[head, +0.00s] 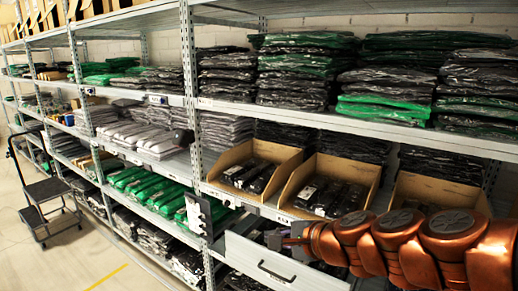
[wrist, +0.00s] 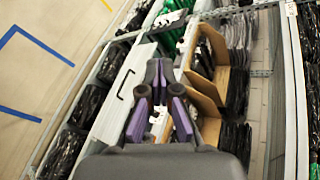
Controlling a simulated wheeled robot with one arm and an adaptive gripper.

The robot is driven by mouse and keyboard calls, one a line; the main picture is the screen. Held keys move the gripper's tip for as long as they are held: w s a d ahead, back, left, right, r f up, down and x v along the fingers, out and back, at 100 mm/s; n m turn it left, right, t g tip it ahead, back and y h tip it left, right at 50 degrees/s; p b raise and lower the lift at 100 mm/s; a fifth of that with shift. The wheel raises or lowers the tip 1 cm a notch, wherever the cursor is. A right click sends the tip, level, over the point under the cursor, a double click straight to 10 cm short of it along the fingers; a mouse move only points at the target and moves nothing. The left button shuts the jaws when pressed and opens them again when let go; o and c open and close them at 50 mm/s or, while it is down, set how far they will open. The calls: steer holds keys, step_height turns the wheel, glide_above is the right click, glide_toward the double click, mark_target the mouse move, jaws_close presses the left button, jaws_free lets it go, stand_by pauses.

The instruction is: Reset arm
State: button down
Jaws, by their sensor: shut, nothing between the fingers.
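My arm reaches in from the right of the head view. My gripper (head: 284,240) is in front of the lower shelves, just above a white drawer front with a dark handle (head: 276,271). In the wrist view my gripper (wrist: 159,68) has dark fingers with purple pads, with the tips together and nothing held. The white drawer front (wrist: 122,92) lies to the left of the fingers there. Whether the fingers touch anything is hard to tell.
Metal shelving (head: 188,100) holds stacks of bagged clothing. Open cardboard bins (head: 290,160) with black packages stand on the middle shelf behind my gripper. A black cart (head: 48,200) stands at the far left. The aisle floor (head: 85,262) at left is clear.

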steer(key=s+d+f+n+g+h, duration=0.1)
steer(key=s+f+n+g, duration=0.3)
steer(key=s, duration=0.4)
steer(key=s+f+n+g+h, duration=0.1)
steer(key=s+f+n+g, duration=0.1)
steer(key=s+f+n, duration=0.35)
steer(key=s+d+f+n+g+h, duration=0.2)
steer(key=s+d+n+g+h, duration=0.2)
steer(key=s+d, duration=0.9)
steer(key=s+g+h, duration=0.1)
steer(key=s+h, duration=0.1)
steer(key=s, duration=0.1)
steer(key=shift+d+f, duration=0.3)
steer(key=shift+f, duration=0.1)
steer(key=shift+s+a+n, duration=0.1)
steer(key=shift+n, duration=0.25)
